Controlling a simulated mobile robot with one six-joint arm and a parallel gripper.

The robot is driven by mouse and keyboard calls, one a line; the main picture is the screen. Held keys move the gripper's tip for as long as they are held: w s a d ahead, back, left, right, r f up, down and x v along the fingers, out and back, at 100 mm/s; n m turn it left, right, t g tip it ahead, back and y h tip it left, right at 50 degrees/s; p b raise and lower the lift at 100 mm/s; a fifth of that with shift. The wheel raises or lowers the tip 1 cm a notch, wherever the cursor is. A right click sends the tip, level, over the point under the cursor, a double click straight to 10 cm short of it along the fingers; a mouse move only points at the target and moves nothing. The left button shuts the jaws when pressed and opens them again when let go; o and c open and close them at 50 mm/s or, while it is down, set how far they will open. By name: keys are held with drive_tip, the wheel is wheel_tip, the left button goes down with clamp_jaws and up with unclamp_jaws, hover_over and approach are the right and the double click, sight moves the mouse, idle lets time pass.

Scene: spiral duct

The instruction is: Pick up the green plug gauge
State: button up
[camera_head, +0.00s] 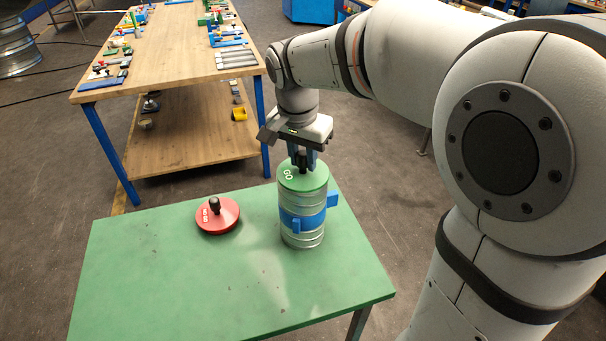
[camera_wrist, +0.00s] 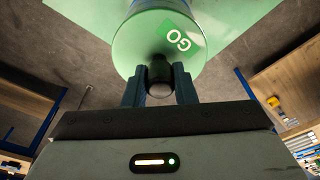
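The green plug gauge (camera_head: 303,178) is a round green disc marked GO with a black knob. It sits on the top end of an upright metal duct piece (camera_head: 302,232) with a blue band. My gripper (camera_head: 303,160) is directly above it, fingers pointing down around the knob. In the wrist view the fingers (camera_wrist: 160,80) stand on either side of the black knob (camera_wrist: 160,69), very close to it. I cannot tell whether they press on it. The gauge's green face (camera_wrist: 135,40) also shows there. Its underside is hidden.
The duct piece stands on a green table (camera_head: 180,280), near its back right edge. A red disc (camera_head: 218,215) with a black knob lies to its left. A wooden workbench (camera_head: 170,50) with tools stands behind. The table's front and left are clear.

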clamp_jaws()
idle(0.3)
